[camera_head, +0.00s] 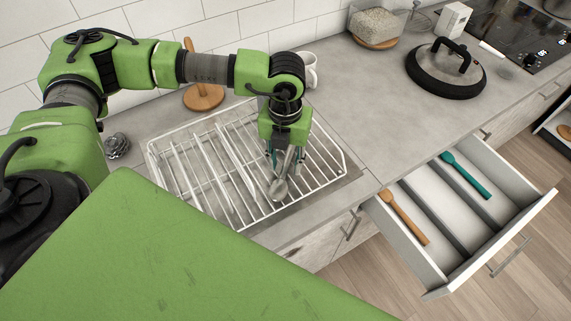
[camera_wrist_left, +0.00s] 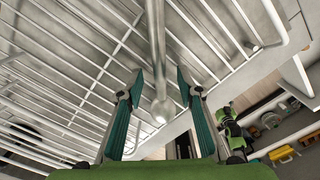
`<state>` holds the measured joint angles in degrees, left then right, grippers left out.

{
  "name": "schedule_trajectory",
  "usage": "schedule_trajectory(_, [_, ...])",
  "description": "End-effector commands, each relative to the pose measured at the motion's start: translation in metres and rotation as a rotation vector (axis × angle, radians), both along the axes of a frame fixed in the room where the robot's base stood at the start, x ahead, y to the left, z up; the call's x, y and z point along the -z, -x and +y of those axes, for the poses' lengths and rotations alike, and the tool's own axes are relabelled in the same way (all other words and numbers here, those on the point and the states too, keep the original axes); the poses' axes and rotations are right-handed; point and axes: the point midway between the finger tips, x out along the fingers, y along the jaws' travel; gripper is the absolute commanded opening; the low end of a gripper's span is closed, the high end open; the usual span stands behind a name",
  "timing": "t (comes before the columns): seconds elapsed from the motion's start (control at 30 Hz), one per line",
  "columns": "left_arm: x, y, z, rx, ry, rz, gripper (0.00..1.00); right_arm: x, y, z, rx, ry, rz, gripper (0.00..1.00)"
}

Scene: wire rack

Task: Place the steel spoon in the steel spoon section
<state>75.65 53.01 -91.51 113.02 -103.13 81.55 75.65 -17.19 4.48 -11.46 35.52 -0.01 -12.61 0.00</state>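The steel spoon (camera_head: 278,188) is at the wire dish rack (camera_head: 327,148), under my left gripper (camera_head: 286,158). In the left wrist view the spoon (camera_wrist_left: 162,108) lies between the two teal fingers of the left gripper (camera_wrist_left: 160,78). The fingers stand apart, with a visible gap on each side of the spoon. The open drawer (camera_head: 433,291) at the right has long sections split by dark dividers. A wooden utensil (camera_head: 407,219) lies in its left section and a teal utensil (camera_head: 466,176) in its right one. The middle section looks empty. My right gripper does not show.
The white rack stands on the counter (camera_head: 372,110) beside the wall. A white mug (camera_head: 308,70), a wooden stand (camera_head: 203,97) and a steel scrubber (camera_head: 117,146) are around it. A dark lidded pan (camera_head: 447,70) stands behind the drawer. The counter between rack and pan is clear.

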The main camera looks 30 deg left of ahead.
Motion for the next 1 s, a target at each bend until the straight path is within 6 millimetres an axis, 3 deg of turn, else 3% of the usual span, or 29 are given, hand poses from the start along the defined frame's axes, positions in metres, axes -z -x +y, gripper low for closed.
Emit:
schedule_trajectory(0.07, [0.0, 0.0, 0.0, 0.0, 0.0, 0.0, 0.28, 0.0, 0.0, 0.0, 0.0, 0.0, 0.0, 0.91])
schedule_trajectory(0.17, [0.0, 0.0, 0.0, 0.0, 0.0, 0.0, 0.02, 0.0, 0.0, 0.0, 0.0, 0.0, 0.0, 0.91])
schedule_trajectory(0.2, [0.0, 0.0, 0.0, 0.0, 0.0, 0.0, 0.0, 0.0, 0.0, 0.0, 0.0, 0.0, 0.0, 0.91])
schedule_trajectory(0.67, [-0.006, -0.001, 0.0, -0.001, 0.0, -0.002, 0.0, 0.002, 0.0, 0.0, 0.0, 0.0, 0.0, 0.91])
schedule_trajectory(0.87, [-0.031, -0.001, -0.001, 0.0, 0.002, -0.005, 0.0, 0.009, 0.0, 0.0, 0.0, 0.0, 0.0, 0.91])
schedule_trajectory(1.0, [-0.054, 0.019, -0.011, 0.005, 0.002, -0.007, 0.0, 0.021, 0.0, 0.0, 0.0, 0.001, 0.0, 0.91])
